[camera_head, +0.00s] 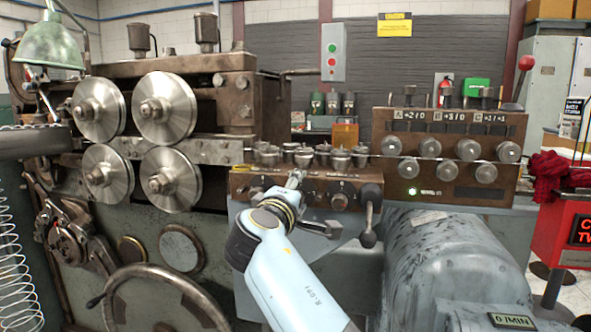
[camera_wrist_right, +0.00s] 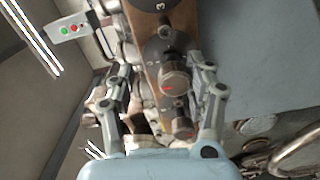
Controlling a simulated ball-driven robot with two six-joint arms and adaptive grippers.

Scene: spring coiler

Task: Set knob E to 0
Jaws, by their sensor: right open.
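My right gripper (camera_head: 295,180) is in front of the brown control box (camera_head: 314,206) in the head view. In the right wrist view its two fingers (camera_wrist_right: 160,72) are spread apart. A round metal knob (camera_wrist_right: 175,82) with a short red mark shows between them, with no clear contact. A second round knob (camera_wrist_right: 181,127) sits below it in that view. In the head view, dark knobs (camera_head: 339,201) show on the box face to the right of the gripper. Any letter E is too small to read, so I cannot tell which knob is E. My left gripper is out of view.
A ball-ended lever (camera_head: 368,238) hangs at the box's right end. A panel (camera_head: 450,160) with several round knobs and a green light stands to the right. Large metal rollers (camera_head: 165,107) are at the left. A grey motor housing (camera_head: 440,265) fills the lower right.

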